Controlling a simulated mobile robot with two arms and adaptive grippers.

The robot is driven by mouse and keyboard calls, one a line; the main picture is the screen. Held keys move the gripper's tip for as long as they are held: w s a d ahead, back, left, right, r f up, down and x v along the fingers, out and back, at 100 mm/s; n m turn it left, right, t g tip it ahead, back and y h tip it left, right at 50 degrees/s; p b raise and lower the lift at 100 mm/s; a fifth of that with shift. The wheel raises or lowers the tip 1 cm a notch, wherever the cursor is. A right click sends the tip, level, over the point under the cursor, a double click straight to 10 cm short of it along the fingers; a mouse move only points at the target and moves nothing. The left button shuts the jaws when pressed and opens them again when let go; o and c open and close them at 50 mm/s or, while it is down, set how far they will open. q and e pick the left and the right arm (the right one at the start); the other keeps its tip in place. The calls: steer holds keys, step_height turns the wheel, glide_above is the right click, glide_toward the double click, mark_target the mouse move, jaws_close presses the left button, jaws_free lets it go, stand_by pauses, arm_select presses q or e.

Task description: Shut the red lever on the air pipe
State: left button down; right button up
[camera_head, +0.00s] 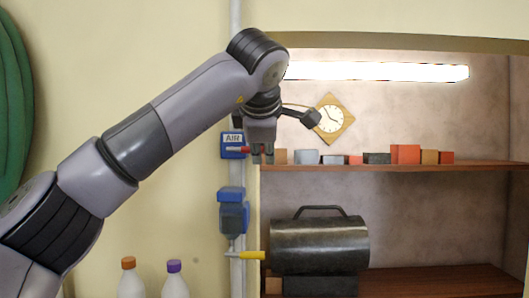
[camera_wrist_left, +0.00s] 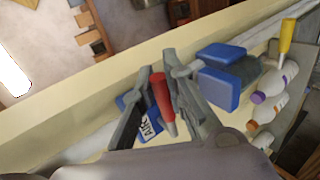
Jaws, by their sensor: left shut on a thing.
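The red lever (camera_head: 236,149) sits by the blue valve block marked AIR (camera_head: 233,139) on the grey vertical pipe (camera_head: 236,110). My left gripper (camera_head: 262,157) is at the lever, just right of the AIR block, with its fingers pointing down in the head view. In the left wrist view the red lever (camera_wrist_left: 161,92) lies between the two fingers of my left gripper (camera_wrist_left: 160,72), which is shut on it. The AIR block (camera_wrist_left: 148,127) is partly hidden behind the fingers there. My right gripper is in neither view.
A second blue unit (camera_head: 233,217) and a yellow handle (camera_head: 252,255) are lower on the pipe. A shelf (camera_head: 400,166) with small blocks is right of my gripper; a dark metal cylinder (camera_head: 320,245) stands below. Bottles (camera_head: 130,282) stand at lower left.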

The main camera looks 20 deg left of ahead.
arm_select(q)
steer(key=c, duration=1.6)
jaws_free()
steer(key=shift+d, duration=0.1)
steer(key=shift+c, duration=0.2)
steer(key=shift+o, duration=0.2)
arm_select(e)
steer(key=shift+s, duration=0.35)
arm_select(q)
steer(key=shift+s, duration=0.1)
steer(key=v, duration=1.1)
steer(key=shift+s+r, duration=0.2)
steer(key=shift+s, duration=0.15)
